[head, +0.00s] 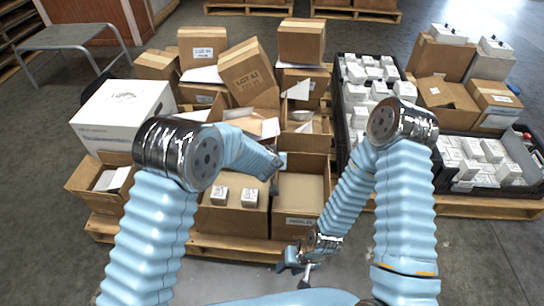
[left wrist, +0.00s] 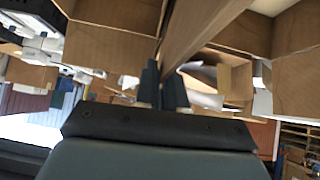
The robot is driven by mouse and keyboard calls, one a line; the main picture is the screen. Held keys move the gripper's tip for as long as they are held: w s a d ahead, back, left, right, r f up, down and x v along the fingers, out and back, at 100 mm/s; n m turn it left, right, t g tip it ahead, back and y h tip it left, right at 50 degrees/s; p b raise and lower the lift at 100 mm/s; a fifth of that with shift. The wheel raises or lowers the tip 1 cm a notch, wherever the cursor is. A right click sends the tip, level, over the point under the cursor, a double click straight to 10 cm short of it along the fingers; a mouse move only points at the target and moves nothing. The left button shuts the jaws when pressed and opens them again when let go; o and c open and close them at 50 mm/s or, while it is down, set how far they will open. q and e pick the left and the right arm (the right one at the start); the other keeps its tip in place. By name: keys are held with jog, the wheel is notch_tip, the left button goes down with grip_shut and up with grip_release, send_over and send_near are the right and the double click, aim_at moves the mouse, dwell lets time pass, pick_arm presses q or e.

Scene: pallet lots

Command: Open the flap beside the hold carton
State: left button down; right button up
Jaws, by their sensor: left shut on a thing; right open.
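My left gripper (head: 274,178) is shut on a cardboard flap at the seam between two open cartons in the front row. In the left wrist view its fingers (left wrist: 164,88) close at the end of a brown cardboard strip (left wrist: 195,35). The right-hand carton (head: 300,222) of the two has a white label on its front, and its visible inside is bare cardboard. I cannot read which carton is marked hold. My right gripper (head: 300,262) is open and empty, low in front of the pallet.
A tilted carton (head: 248,68) and other cartons crowd the back of the pallet (head: 215,247). A large white box (head: 122,112) stands at the left. Black crates (head: 343,120) of white boxes lie to the right. A grey table (head: 68,38) stands behind on open floor.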

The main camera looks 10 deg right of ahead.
pick_arm(q)
jog(key=shift+s+d+f, duration=0.1)
jog(key=shift+s+d, duration=0.05)
jog(key=c, duration=1.3)
grip_release()
jog(key=p+v, duration=0.1)
jog(key=v, duration=1.2)
jog(key=shift+s+r, duration=0.15)
jog(key=shift+r, duration=0.15)
jog(key=shift+f, duration=0.1)
